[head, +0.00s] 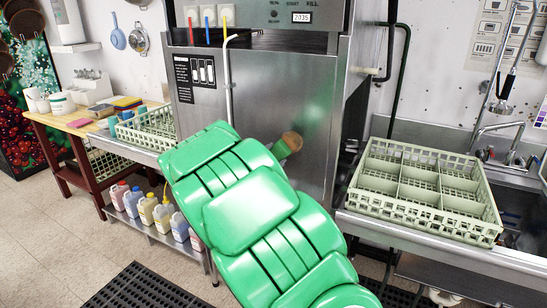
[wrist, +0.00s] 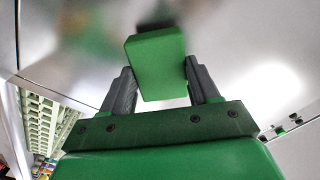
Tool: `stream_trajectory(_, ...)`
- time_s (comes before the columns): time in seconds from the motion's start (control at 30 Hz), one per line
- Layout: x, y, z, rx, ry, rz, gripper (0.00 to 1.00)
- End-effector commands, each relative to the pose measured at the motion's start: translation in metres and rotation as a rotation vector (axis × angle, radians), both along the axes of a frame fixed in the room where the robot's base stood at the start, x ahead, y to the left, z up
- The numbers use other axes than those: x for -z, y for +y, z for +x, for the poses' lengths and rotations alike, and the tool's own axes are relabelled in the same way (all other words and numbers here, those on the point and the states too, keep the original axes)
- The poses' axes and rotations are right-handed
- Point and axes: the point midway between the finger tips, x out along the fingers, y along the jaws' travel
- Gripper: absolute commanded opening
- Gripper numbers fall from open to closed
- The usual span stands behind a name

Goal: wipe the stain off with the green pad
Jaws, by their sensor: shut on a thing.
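My gripper (wrist: 158,72) is shut on the green pad (wrist: 157,62), a block held between its two dark fingers in the wrist view. The pad is close to the shiny metal door (wrist: 240,60); I cannot tell if it touches. In the head view a brown stain (head: 292,140) shows on the steel door of the dishwasher (head: 265,85), just past the edge of my green arm. A small dull green shape lies beside the stain, perhaps a reflection. A dark brownish smear shows just beyond the pad at the top of the wrist view. My arm hides the gripper in the head view.
A divided pale green rack (head: 425,186) sits on the right counter by a sink with a tap (head: 505,135). Another rack (head: 148,128) is at left. Bottles (head: 147,208) line the low shelf. A black floor mat (head: 145,288) lies in front.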

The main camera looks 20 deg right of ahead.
Motion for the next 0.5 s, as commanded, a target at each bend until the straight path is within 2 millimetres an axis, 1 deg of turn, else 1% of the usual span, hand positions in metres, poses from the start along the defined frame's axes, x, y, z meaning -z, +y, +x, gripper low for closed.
stream_trajectory(0.5,0.0002,-0.0054,0.0055,0.0,0.001,-0.001,0.36)
